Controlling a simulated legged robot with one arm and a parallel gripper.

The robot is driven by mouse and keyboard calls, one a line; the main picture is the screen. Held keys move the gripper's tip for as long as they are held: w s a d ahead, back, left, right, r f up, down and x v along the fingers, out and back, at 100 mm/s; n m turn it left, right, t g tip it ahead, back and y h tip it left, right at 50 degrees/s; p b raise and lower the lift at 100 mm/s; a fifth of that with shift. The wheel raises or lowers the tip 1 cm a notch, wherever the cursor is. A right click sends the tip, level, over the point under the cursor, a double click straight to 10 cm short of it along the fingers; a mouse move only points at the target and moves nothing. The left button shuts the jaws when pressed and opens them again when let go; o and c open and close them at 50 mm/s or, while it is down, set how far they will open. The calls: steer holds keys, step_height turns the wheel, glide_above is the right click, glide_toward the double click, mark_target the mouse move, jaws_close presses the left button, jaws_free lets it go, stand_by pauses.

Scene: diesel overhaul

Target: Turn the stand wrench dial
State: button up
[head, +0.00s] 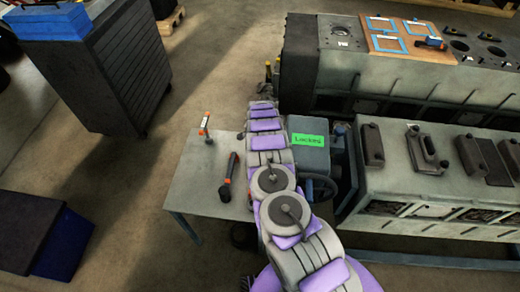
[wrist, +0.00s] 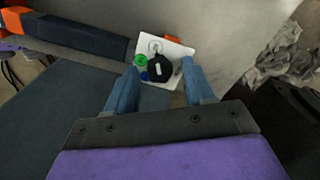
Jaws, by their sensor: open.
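In the wrist view, a black dial (wrist: 160,68) with a light mark sits on a small white panel (wrist: 172,47), with a green button (wrist: 141,60) and a blue one beside it. My gripper (wrist: 162,72) is open, with its two blue fingers on either side of the dial. I cannot tell whether either finger touches it. In the head view my arm reaches away over the table edge; the dial and fingers cannot be made out there. A grey box with a green sign (head: 310,140), which seems to read "Locked", stands right of my arm.
A grey table (head: 190,180) left of my arm bears a black-and-orange tool (head: 229,178) and a smaller orange-tipped tool (head: 205,125). A handwheel (head: 320,188) and a long engine block (head: 400,180) stand close on the right.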

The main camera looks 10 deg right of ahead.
step_height(320, 180, up, 17)
steer(key=p, duration=0.2)
stand_by(0.3)
steer(key=shift+r, duration=0.1)
stand_by(0.3)
steer(key=s+a+r+n+y+b, duration=0.1)
steer(key=s+a+r+n, duration=0.25)
steer(key=r, duration=0.45)
steer(key=s+a+r+n+y, duration=0.1)
steer(key=s+a+r+n, duration=0.15)
steer(key=s+r, duration=0.35)
steer(key=s+r+n+g+b, duration=0.1)
steer(key=s+r+n, duration=0.3)
steer(key=s+r, duration=0.65)
steer(key=s+d+r+n+h+b, duration=0.1)
steer(key=s+d+n, duration=0.1)
steer(key=s, duration=1.4)
steer(key=s+d+r+n+h, duration=0.1)
steer(key=s+d+n, duration=0.2)
steer(key=s, duration=1.3)
steer(key=shift+s+d+n+g+b, duration=0.15)
steer(key=shift+d+n+g+b, duration=0.2)
steer(key=shift+d, duration=0.2)
